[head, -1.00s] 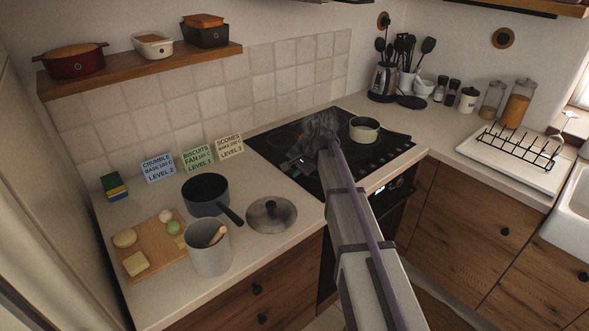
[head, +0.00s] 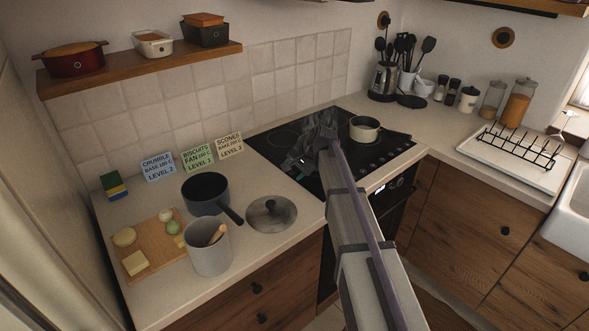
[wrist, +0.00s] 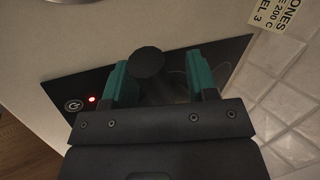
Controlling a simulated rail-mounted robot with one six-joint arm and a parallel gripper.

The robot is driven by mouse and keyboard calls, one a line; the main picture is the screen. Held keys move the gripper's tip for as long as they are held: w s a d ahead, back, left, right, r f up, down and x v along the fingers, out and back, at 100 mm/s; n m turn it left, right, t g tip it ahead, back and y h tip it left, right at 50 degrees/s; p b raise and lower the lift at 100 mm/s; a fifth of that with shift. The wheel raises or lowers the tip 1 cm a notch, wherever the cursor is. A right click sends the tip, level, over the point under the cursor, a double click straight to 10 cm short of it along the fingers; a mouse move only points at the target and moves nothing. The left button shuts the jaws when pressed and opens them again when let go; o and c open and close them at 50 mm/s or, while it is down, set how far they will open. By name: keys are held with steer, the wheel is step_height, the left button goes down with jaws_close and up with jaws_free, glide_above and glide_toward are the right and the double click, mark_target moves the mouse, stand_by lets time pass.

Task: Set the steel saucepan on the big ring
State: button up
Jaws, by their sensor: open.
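A small light metallic pan (head: 364,130), which looks like the steel saucepan, stands upright on the right part of the black glass hob (head: 390,150). My gripper (head: 300,158) is over the hob's left part, left of that pan and apart from it. In the wrist view my gripper (wrist: 161,80) is open, with teal fingertips spread. A dark round-ended shape (wrist: 148,64) shows between them; I cannot tell what it is. Faint ring marks show on the hob, partly hidden by my arm. I cannot tell which ring is the big one.
A dark pan (head: 205,194), a steel lid (head: 270,213), a grey pot (head: 208,249) with a wooden spoon and a chopping board (head: 150,248) stand on the left counter. Recipe cards (head: 198,157) stand by the tiles. A kettle (head: 383,80) and utensils are behind right.

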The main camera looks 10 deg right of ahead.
steer(key=p+v, duration=0.9)
steer(key=v, duration=0.2)
steer(key=s+a+f+n+g+h, duration=0.1)
steer(key=s+a+n, duration=0.1)
steer(key=s, duration=0.7)
steer(key=s+a+f+n+g+h+b, duration=0.1)
steer(key=s+a+f+n+g+h, duration=0.1)
steer(key=s, duration=0.7)
steer(key=s+a+f+n+g+h+b, duration=0.1)
steer(key=s+n, duration=0.4)
steer(key=s, duration=0.5)
steer(key=shift+a+f+g+h, duration=0.3)
steer(key=shift+a+f+g, duration=0.15)
steer(key=shift+a, duration=0.8)
